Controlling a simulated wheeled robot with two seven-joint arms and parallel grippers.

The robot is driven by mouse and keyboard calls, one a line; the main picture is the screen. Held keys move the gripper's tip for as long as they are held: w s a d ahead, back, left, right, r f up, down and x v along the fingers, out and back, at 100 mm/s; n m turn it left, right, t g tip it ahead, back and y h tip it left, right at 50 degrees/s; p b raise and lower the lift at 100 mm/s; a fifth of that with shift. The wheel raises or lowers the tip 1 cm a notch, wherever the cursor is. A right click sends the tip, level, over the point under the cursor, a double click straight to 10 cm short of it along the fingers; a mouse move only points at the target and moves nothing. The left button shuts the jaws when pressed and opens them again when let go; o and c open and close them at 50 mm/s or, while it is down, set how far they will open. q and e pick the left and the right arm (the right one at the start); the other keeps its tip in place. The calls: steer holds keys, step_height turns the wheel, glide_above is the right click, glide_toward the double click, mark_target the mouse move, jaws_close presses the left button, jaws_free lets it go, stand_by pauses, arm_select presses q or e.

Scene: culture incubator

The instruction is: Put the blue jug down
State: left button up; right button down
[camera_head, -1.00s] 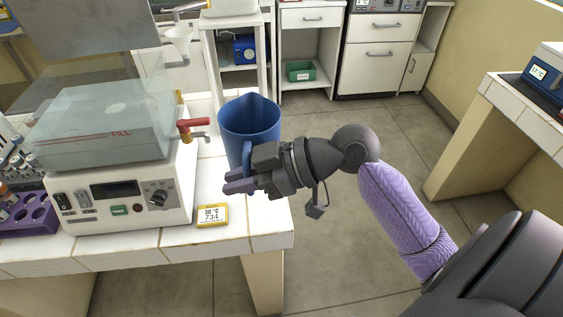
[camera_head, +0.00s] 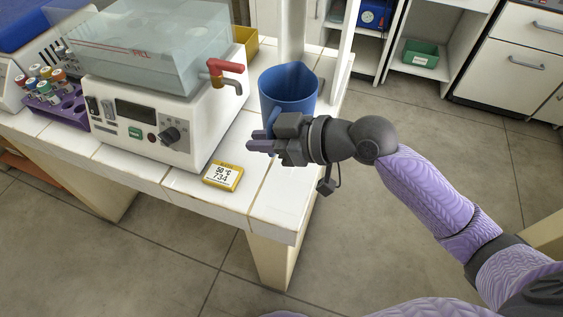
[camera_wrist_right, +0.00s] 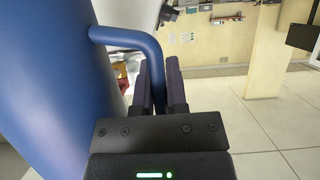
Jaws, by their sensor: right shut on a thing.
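The blue jug (camera_head: 288,88) is upright at the right end of the white tiled bench (camera_head: 283,208), beside the water bath. My right gripper (camera_head: 256,141) is shut on its handle, coming in from the right. In the right wrist view the jug's body (camera_wrist_right: 45,80) fills the left side, and its handle (camera_wrist_right: 140,42) runs down between the fingers (camera_wrist_right: 160,85). The jug's base is hidden behind the gripper in the head view, so I cannot tell whether it touches the bench. My left gripper is not in view.
The water bath (camera_head: 150,125) with a red-handled tap (camera_head: 226,67) stands left of the jug. A yellow timer (camera_head: 222,176) lies in front, near the bench edge. A purple rack (camera_head: 62,108) holds tubes at left. Bare tiles lie between timer and jug.

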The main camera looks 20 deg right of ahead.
step_height(320, 180, down, 8)
steer(key=b, duration=0.2)
steer(key=shift+r+b, duration=0.2)
steer(key=shift+b, duration=0.15)
steer(key=shift+f, duration=0.2)
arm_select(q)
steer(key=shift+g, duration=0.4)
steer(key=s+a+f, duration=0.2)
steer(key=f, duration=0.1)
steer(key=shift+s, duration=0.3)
arm_select(e)
steer(key=shift+r, duration=0.15)
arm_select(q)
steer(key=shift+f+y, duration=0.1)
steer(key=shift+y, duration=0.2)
arm_select(e)
steer(key=c, duration=1.1)
jaws_free()
steer(key=shift+f, duration=0.25)
steer(key=o, duration=0.4)
steer(key=shift+r, duration=0.1)
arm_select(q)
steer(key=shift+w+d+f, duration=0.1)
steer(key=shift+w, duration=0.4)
arm_select(e)
steer(key=shift+o, duration=0.2)
steer(key=shift+r, duration=0.1)
